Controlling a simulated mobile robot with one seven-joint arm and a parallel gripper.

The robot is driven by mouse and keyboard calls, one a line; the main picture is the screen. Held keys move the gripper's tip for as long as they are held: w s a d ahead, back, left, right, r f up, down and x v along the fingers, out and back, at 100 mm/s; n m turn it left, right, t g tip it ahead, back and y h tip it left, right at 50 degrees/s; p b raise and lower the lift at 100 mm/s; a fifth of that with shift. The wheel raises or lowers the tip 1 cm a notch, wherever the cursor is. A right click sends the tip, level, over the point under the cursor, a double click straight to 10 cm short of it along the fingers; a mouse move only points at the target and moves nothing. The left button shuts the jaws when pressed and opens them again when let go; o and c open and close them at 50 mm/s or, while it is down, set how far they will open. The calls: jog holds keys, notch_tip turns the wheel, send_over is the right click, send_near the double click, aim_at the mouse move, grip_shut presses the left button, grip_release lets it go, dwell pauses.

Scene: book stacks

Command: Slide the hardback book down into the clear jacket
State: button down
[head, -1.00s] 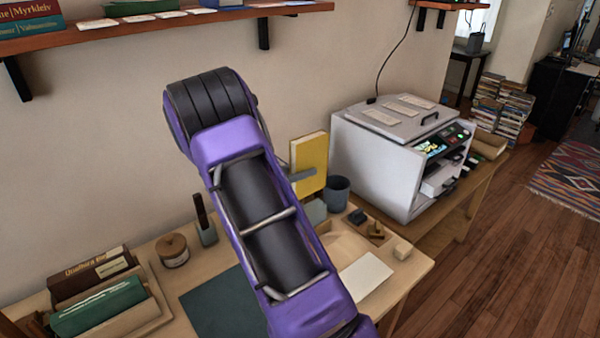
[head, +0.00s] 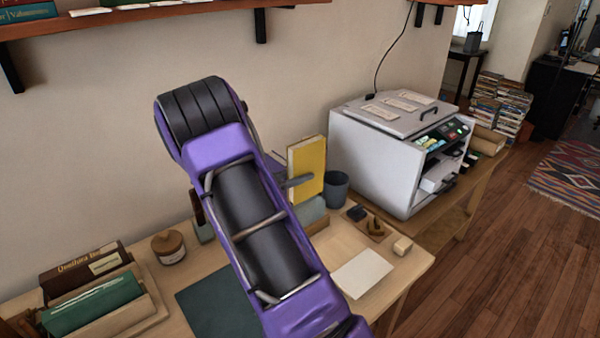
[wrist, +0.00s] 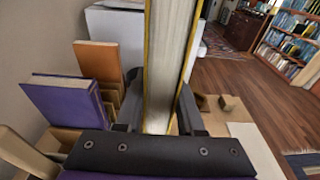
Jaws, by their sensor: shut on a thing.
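The hardback book (head: 308,168) has a yellow cover and stands upright above the back of the table in the head view. My gripper (head: 299,181) is shut on it, with a grey finger across its side; the rest is behind my arm. In the wrist view the book's pale page block (wrist: 172,55) and yellow cover edges rise between the two dark fingers of my gripper (wrist: 161,105). A grey-blue piece (head: 313,214) shows below the book. I cannot make out the clear jacket, nor whether the book touches anything below.
A dark cup (head: 336,189) stands close right of the book, with a white machine (head: 385,150) beyond. A wooden tray (head: 366,228) and pale sheet (head: 362,273) lie in front. A lidded jar (head: 168,247) and green book (head: 93,308) are left. A shelf (head: 170,17) hangs above.

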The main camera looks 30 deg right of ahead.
aim_at(300, 205)
jog(key=shift+f+b, duration=0.5)
jog(key=shift+f, duration=0.6)
jog(key=shift+f+b, duration=2.85)
jog(key=shift+f, duration=1.45)
jog(key=shift+c, duration=2.2)
grip_release()
jog(key=p+v, duration=0.1)
jog(key=v, duration=1.6)
jog(key=shift+a, duration=0.25)
